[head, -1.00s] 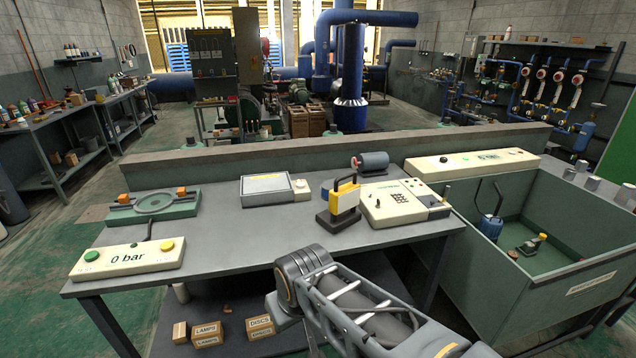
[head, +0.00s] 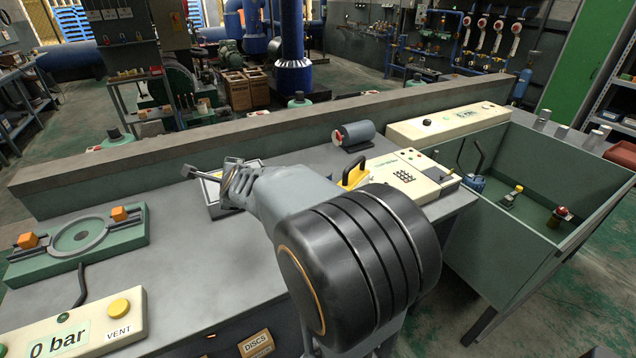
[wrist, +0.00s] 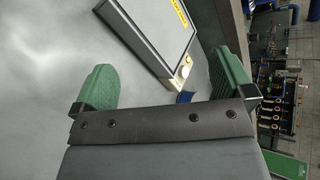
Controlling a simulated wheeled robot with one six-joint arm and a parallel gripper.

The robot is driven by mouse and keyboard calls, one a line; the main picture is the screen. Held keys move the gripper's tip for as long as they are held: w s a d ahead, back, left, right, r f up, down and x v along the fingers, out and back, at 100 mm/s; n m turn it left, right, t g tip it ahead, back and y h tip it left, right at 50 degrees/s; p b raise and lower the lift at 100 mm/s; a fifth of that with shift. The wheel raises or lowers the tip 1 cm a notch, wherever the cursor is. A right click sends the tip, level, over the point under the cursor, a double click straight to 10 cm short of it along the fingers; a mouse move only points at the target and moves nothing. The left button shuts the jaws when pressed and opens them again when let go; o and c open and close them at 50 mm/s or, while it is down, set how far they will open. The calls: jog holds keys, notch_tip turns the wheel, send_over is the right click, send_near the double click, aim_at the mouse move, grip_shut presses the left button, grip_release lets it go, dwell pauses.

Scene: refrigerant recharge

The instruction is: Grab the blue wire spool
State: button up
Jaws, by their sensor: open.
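My gripper (wrist: 165,82) is open in the wrist view, its two green finger pads spread apart with nothing held between them. A small blue piece (wrist: 185,97), possibly part of the blue wire spool, shows near the right finger, beside the corner of a grey flat-topped device (wrist: 150,28). Most of it is hidden, so I cannot tell its shape. In the head view my arm covers the middle of the bench, and no blue spool is clearly visible there. The end of my arm is over the flat device, which is partly hidden.
A yellow-handled tool (head: 354,173) and a cream keypad box (head: 405,176) stand right of my arm. A blue-grey cylinder (head: 355,134) lies behind them. A green fixture with orange blocks (head: 82,240) and a 0 bar panel (head: 75,328) are left. A low wall (head: 200,150) runs behind.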

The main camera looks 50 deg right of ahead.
jog(key=w+d+f+m+g+h+b, duration=0.1)
jog(key=d+f+m+h, duration=0.3)
jog(key=d+m, duration=0.75)
jog(key=m+g+h+b, duration=0.1)
jog(key=m+g+h, duration=0.45)
jog(key=m, duration=0.65)
send_near(320, 170)
jog(key=d, duration=0.1)
jog(key=w+d, duration=0.1)
jog(key=d+f+m, duration=0.1)
jog(key=shift+w+g, duration=0.25)
jog(key=shift+p+x, duration=0.65)
jog(key=shift+x, duration=2.2)
jog(key=shift+s+f, duration=0.1)
jog(key=c, duration=0.9)
